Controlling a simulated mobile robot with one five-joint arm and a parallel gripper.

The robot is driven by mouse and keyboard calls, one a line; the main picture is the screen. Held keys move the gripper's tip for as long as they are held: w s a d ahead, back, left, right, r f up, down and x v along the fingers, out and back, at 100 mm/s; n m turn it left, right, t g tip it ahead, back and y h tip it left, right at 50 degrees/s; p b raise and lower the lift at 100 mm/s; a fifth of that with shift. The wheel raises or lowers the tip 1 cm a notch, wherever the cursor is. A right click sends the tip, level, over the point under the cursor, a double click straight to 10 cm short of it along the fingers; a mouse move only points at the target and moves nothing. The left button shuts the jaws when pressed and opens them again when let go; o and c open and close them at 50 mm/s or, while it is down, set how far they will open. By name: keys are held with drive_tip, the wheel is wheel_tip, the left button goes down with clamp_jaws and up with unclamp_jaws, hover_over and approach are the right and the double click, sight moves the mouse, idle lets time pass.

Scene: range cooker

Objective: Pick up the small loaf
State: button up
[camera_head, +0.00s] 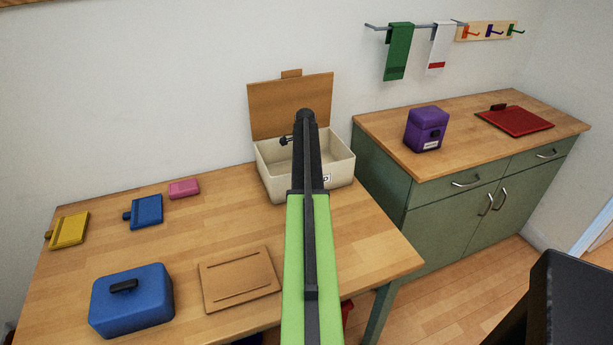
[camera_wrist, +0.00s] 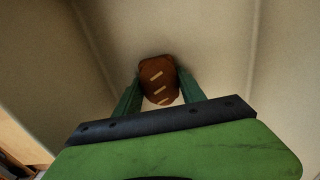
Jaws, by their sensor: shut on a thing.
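The small loaf (camera_wrist: 158,76) is brown with pale slashes across its top. In the wrist view it sits between the two green fingers of my gripper (camera_wrist: 157,88), which is shut on it. Pale inner walls of the cream bin (camera_wrist: 210,25) surround it there. In the head view the open cream bin (camera_head: 275,180) stands at the back of the wooden table, and my arm reaches over it. The loaf and fingertips are hidden in the head view. I cannot tell whether the loaf touches the bin floor.
The bin's brown lid (camera_head: 275,108) stands open against the wall. A blue box (camera_head: 132,305), a brown board (camera_head: 240,280) and small yellow (camera_head: 69,230), blue (camera_head: 146,211) and pink (camera_head: 184,188) items lie left. A purple box (camera_head: 426,130) stands on the green cabinet (camera_head: 440,215).

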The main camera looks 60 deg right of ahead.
drive_tip(key=shift+c, duration=1.4)
